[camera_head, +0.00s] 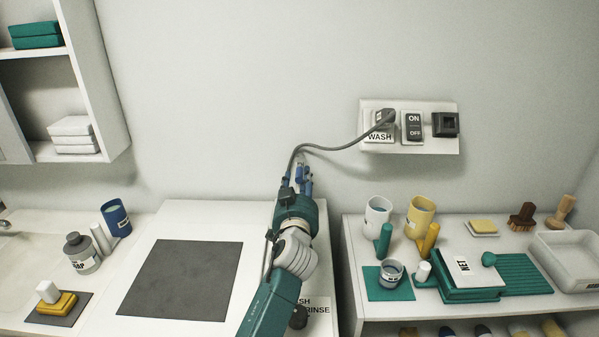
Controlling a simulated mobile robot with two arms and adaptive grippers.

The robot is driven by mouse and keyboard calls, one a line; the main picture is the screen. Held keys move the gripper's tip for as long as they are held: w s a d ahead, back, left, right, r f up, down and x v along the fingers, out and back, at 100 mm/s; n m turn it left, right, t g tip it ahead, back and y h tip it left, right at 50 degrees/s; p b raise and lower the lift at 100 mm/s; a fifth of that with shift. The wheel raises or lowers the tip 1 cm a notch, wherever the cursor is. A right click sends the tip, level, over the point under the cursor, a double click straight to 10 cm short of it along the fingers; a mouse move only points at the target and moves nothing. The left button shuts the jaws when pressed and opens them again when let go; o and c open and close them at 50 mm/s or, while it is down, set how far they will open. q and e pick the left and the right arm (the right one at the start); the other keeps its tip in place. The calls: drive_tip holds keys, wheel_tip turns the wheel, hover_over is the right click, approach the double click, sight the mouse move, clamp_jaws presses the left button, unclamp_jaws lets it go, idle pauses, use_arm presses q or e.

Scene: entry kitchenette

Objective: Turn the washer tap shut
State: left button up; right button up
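My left arm reaches up from the bottom middle, and my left gripper (297,184) is at the wall behind the washer. Blue parts show at its fingertips; I cannot tell whether they belong to the tap or to the gripper. The tap is not clearly seen, and my gripper and arm cover much of that spot. I cannot tell whether the fingers are open or shut. The white washer top (195,217) lies to the left of my arm. A dark knob (298,318) and a label reading RINSE show beside my forearm. My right gripper is not in view.
A grey cable runs from a plug (384,118) in the wall panel (453,147) down to near my gripper. A dark mat (183,280) lies on the washer. The right shelf (345,232) holds cups, a tray and brushes. A bottle (82,253) stands left.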

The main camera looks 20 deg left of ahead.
sight(299, 174)
use_arm(q)
drive_tip(key=shift+x, duration=1.75)
clamp_jaws()
